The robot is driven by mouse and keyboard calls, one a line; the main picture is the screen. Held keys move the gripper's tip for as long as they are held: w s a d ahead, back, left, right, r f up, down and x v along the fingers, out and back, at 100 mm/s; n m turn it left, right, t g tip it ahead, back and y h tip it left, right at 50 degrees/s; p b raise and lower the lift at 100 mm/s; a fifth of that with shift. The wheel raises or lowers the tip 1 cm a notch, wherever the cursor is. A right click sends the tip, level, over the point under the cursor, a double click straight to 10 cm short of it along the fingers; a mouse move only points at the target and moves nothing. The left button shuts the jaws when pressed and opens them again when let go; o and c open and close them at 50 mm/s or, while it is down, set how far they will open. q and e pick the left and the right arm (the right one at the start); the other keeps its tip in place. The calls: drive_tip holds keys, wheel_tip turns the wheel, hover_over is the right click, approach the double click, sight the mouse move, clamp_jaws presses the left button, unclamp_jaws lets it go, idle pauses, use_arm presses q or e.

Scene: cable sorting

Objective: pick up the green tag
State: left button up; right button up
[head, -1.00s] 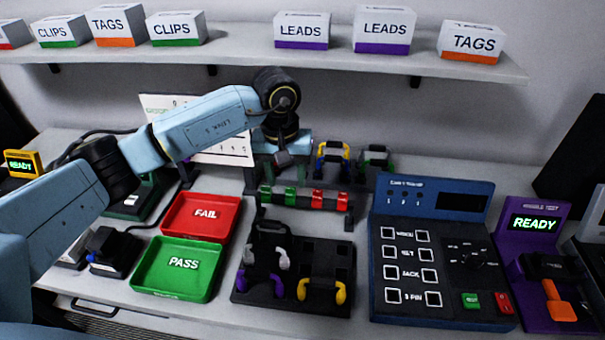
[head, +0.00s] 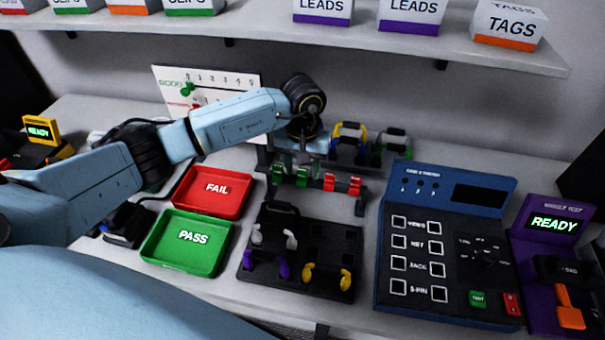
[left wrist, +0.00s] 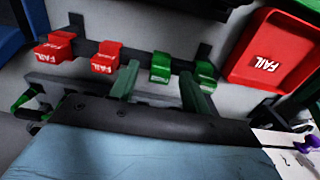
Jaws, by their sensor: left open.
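Two green tags and two red tags hang on a dark rail (left wrist: 140,55) at the middle of the table. In the head view the left green tag (head: 278,174) and the inner green tag (head: 302,177) are beside the red tags (head: 329,182). My left gripper (head: 302,160) is open, just above and behind the rail. In the left wrist view its fingers (left wrist: 159,72) are either side of the inner green tag (left wrist: 160,68), with the outer green tag (left wrist: 205,78) outside the right finger. I cannot tell if they touch it. My right gripper is not in view.
A red FAIL tray (head: 240,205) and green PASS tray (head: 163,252) lie left of the rail. A black board (head: 320,285) with coloured leads is in front. A blue test box (head: 440,308) stands right. More leads hang on a rack (head: 393,140) behind. A shelf (head: 270,28) runs above.

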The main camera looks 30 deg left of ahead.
sight(302, 170)
use_arm(q)
clamp_jaws()
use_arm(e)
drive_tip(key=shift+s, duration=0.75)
use_arm(q)
drive_tip(key=shift+r, duration=0.1)
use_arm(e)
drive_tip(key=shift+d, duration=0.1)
use_arm(q)
wheel_tip(302, 170, up, 13)
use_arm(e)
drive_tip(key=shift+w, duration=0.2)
